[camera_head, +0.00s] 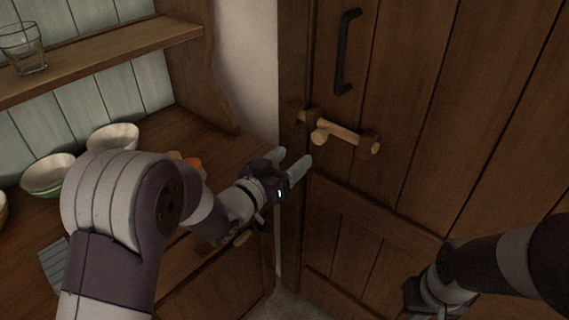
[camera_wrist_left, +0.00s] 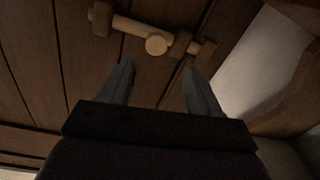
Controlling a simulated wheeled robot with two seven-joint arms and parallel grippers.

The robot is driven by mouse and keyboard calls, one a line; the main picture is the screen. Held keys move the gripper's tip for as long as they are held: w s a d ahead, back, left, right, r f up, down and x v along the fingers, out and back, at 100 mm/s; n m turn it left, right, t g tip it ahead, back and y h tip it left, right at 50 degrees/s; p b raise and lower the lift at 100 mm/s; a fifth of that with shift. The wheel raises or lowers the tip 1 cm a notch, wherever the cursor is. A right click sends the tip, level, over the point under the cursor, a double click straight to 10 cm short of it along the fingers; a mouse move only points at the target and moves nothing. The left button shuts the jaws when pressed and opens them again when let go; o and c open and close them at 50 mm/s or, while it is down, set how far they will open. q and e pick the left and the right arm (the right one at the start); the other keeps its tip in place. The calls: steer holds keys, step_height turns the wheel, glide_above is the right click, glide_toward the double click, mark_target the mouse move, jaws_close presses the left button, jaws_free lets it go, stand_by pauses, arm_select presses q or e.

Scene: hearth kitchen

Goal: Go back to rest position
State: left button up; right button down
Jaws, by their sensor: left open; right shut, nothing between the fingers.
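My left gripper (camera_head: 293,160) is open and empty in front of the wooden door, just below and left of a wooden bolt (camera_head: 343,133). The bolt also shows in the left wrist view (camera_wrist_left: 130,27), beyond the two spread fingertips (camera_wrist_left: 158,75), with a gap between. In the head view the bolt lies across the door's left edge and has a round knob. My right arm comes in at the lower right, in front of the door. Its wrist (camera_head: 430,295) shows at the bottom, but its fingertips are out of view.
The door (camera_head: 420,80) has a black handle (camera_head: 346,52) above the bolt. On the left, a wooden counter (camera_head: 185,115) carries several bowls (camera_head: 112,137) and an orange item partly hidden by my left arm. A glass (camera_head: 22,48) stands on the shelf (camera_head: 110,52) above.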

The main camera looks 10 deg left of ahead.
arm_select(q)
steer(key=shift+v, duration=0.85)
steer(key=s+a+f+n+g+y, duration=0.1)
steer(key=s+a+f+g+y, duration=0.35)
steer(key=s+f, duration=0.2)
steer(key=s+a+f+n+g+y, duration=0.1)
steer(key=s+a+f+g+y, duration=0.4)
steer(key=f, duration=0.3)
steer(key=s+d+n+g+h, duration=0.1)
steer(key=s+g, duration=0.4)
steer(key=s, duration=0.4)
step_height(320, 180, up, 15)
steer(key=p, duration=1.4)
steer(key=shift+d+r, duration=0.2)
steer(key=shift+d, duration=0.3)
